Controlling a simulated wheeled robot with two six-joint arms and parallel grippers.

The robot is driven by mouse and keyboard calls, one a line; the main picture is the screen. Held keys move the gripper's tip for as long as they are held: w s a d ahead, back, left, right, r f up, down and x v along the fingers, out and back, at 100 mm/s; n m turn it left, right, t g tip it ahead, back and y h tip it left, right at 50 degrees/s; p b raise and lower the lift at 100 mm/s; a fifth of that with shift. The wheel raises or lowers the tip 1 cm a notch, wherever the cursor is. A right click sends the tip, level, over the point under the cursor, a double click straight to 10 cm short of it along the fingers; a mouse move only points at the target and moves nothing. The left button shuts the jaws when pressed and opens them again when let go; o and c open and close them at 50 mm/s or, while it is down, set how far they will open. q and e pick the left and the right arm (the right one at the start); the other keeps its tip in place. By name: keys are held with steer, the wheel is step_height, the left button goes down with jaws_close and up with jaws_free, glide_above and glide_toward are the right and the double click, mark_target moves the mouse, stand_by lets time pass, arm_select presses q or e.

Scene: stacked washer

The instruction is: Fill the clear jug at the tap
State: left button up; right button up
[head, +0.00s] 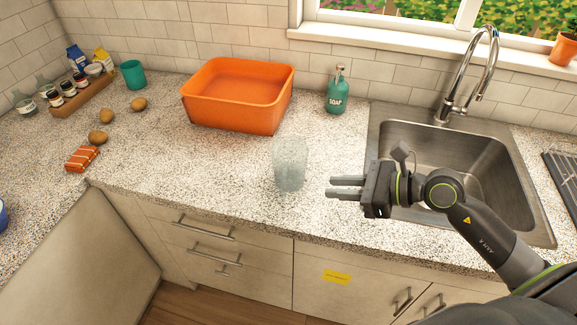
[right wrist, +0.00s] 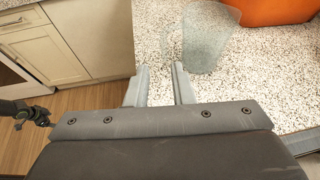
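The clear jug (head: 290,165) stands upright on the speckled counter, left of the sink. It also shows at the top of the right wrist view (right wrist: 207,40). My right gripper (head: 332,187) is open and empty, a short way right of the jug, fingers pointing left towards it. In the right wrist view its two fingers (right wrist: 160,75) are apart with nothing between them. The chrome tap (head: 467,80) arches over the back of the steel sink (head: 380,135). A small dark part of my left arm (right wrist: 25,112) shows in the right wrist view; its fingers are unclear.
An orange tub (head: 235,110) and a green soap bottle (head: 337,92) stand behind the jug. Potatoes (head: 97,138), a snack packet (head: 82,158), a green cup (head: 132,74) and a tray of jars (head: 82,103) are at left. Counter around the jug is clear.

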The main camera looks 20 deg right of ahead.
mark_target(288, 171)
steer(key=p+x, duration=0.2)
steer(key=x, duration=0.9)
steer(key=shift+d+p, duration=0.1)
steer(key=shift+p, duration=0.25)
steer(key=p+x, duration=0.2)
steer(key=x, duration=0.2)
steer(key=shift+w, duration=0.35)
steer(key=shift+w+a+f, duration=0.2)
steer(key=shift+a, duration=0.1)
arm_select(q)
step_height(288, 171, up, 5)
steer(key=shift+w, duration=0.1)
arm_select(e)
jaws_close()
